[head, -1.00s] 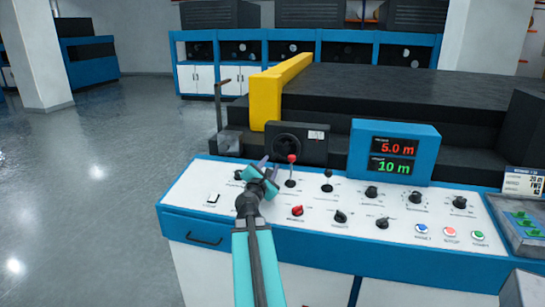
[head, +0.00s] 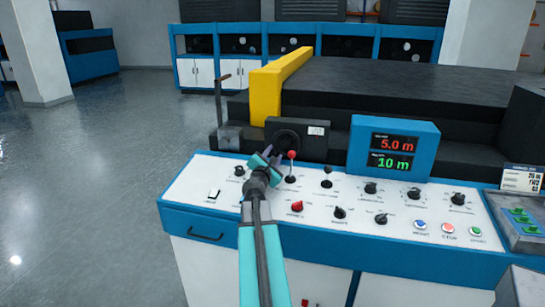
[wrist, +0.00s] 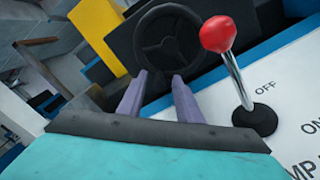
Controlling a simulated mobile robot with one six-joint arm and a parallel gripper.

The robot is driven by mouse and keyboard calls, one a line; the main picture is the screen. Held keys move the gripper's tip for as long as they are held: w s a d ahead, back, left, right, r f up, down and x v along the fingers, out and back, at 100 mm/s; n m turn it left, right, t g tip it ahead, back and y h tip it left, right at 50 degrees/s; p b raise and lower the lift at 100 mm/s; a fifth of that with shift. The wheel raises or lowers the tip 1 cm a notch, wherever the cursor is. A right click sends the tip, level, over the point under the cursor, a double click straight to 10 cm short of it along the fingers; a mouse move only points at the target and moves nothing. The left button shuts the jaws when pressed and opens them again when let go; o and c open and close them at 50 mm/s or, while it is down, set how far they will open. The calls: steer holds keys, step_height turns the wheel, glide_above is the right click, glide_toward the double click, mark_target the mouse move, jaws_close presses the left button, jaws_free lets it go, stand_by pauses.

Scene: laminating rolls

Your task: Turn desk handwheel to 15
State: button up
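The desk handwheel (head: 287,139) is a dark spoked wheel on the front of a black box behind the control desk. In the wrist view the handwheel (wrist: 168,42) stands upright just beyond my fingertips, apart from them as far as I can tell. My gripper (head: 270,153) is above the desk's left part, in front of the wheel and partly covering its lower left. In the wrist view my gripper (wrist: 159,82) has its two purple fingers apart with nothing between them. A small white label (head: 316,131) on the box is too small to read.
A red-knobbed lever (head: 291,156) stands close to the right of my gripper; this lever (wrist: 218,35) is also near in the wrist view. A black-knobbed lever (head: 327,172) is further right. The blue display (head: 430,143) reads 5.0 m in red and 10 m in green.

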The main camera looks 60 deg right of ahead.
jaws_close()
steer(key=shift+a, duration=0.3)
steer(key=shift+d, duration=0.15)
steer(key=shift+s, duration=0.1)
steer(key=shift+s+d+n, duration=0.1)
steer(key=shift+d+n, duration=0.1)
steer(key=shift+n, duration=0.1)
steer(key=shift+f, duration=0.1)
